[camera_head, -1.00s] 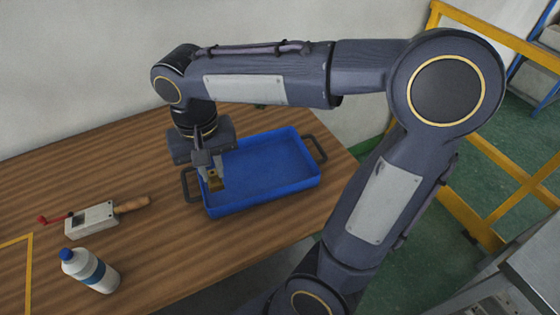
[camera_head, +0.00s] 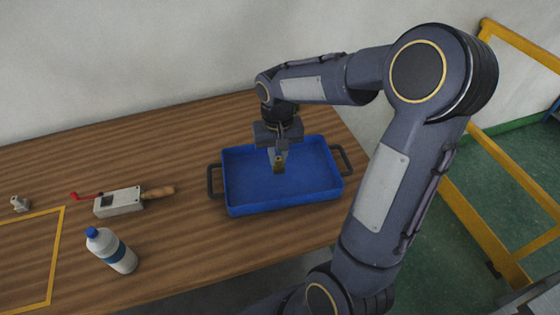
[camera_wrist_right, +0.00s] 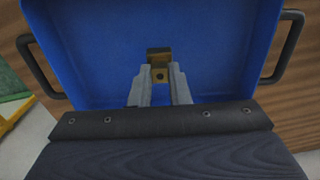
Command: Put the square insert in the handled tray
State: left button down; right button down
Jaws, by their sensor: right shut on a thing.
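A blue handled tray (camera_head: 310,190) with a dark handle at each end lies on the wooden table, and it fills most of the right wrist view (camera_wrist_right: 85,45). My right gripper (camera_head: 278,160) is over the middle of the tray, pointing down. It is shut on the square insert (camera_head: 279,166), a small brass-coloured block with a round hole, which also shows between the fingertips in the right wrist view (camera_wrist_right: 159,66). I cannot tell whether the insert touches the tray floor. Nothing else lies in the tray. My left gripper is not in view.
A white and blue bottle (camera_head: 113,251) stands at the front left. A grey tool with a wooden handle and red crank (camera_head: 120,202) lies left of the tray. A wall is behind.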

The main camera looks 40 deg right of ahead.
aim_at(280, 164)
jog(key=shift+w+d+f, duration=0.1)
jog(key=shift+d+f, duration=0.15)
jog(key=shift+f, duration=0.1)
jog(key=shift+d+f, duration=0.15)
jog(key=shift+f, duration=1.55)
jog(key=shift+f, duration=0.1)
jog(key=shift+f, duration=0.15)
jog(key=c, duration=1.4)
grip_release()
jog(key=shift+o, duration=0.2)
